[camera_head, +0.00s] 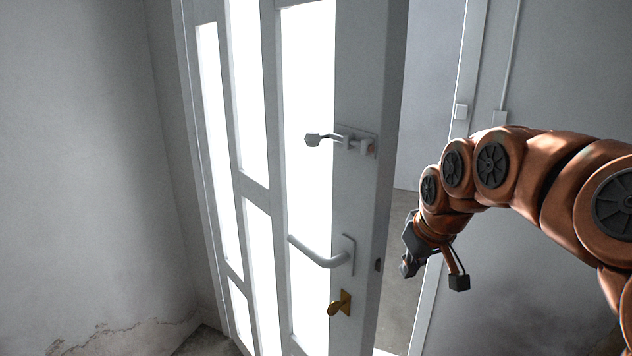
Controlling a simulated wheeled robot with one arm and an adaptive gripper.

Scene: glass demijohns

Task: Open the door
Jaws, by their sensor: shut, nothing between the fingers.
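The white door (358,210) with bright glass panes stands ajar, with a gap between its right edge and the frame. Its lever handle (322,255) is on the near face towards the right edge. A latch (342,141) sits above the handle and a brass key or knob (340,304) below it. My gripper (408,268) is just right of the door's edge, in front of the gap, pointing down and left. It is shut and empty. Its fingertips are small and dark, and I cannot tell whether they touch the door.
The door frame (445,200) stands right of the gap, behind my arm. Another room's floor shows through the gap. A bare wall (80,150) with peeling paint at its base is on the left.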

